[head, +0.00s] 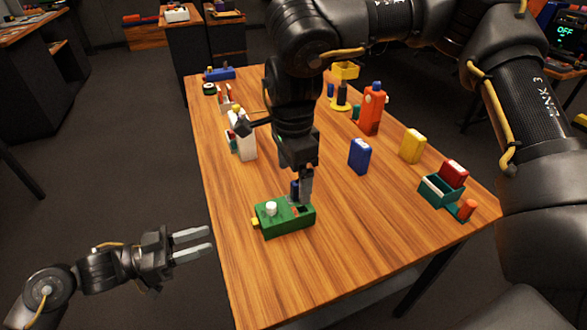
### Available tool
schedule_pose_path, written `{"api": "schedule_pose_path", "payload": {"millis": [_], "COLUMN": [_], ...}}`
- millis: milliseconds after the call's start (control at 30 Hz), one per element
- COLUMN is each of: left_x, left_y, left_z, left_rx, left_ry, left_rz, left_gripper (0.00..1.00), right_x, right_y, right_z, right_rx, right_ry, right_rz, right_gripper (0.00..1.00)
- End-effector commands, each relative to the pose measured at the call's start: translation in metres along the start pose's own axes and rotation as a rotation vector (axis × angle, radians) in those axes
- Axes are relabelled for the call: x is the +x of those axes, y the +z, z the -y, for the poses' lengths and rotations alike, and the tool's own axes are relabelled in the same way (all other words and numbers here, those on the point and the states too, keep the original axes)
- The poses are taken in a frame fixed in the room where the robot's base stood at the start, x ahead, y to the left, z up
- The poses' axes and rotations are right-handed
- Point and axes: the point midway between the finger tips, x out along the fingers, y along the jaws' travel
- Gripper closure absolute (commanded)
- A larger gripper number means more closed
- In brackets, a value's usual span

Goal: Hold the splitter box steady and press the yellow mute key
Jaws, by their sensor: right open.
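The splitter box appears to be the green box (288,222) near the table's left front edge. It has a round white knob (271,209) on top and a small yellow key (255,223) on its left end. My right gripper (301,197) points down at the right part of the box's top and hides some of it. I cannot tell whether its fingers touch the box. My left gripper (201,241) is open and empty, off the table's left side. Its fingers point right, toward the box, with a clear gap between.
On the wooden table (350,235) stand a blue box (359,156), a yellow box (412,146), an orange bottle (371,110) and a green tray (440,190) with a red box (454,173). A white bottle (244,140) stands behind. The table front is clear.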

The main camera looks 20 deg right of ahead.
Motion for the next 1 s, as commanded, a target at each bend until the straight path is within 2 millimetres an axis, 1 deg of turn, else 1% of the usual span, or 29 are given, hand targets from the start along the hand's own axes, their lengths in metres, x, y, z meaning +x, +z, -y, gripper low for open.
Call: {"api": "schedule_pose_path", "payload": {"millis": [300,500,700,1000], "left_x": [0.000,0.000,0.000,0.000], "left_y": [0.000,0.000,0.000,0.000], "left_z": [0.000,0.000,0.000,0.000], "left_rx": [0.000,0.000,0.000,0.000], "left_ry": [0.000,0.000,0.000,0.000], "left_rz": [0.000,0.000,0.000,0.000], "left_gripper": [0.64,0.64,0.64,0.64], "right_x": [0.054,0.084,0.098,0.100], "right_y": [0.000,0.000,0.000,0.000], "right_z": [-0.001,-0.001,0.000,0.000], "right_rx": [0.002,0.002,0.003,0.003], "right_ry": [0.003,0.003,0.001,0.000], "right_rz": [0.000,0.001,0.003,0.003], "right_gripper": [0.11,0.11,0.11,0.11]}}
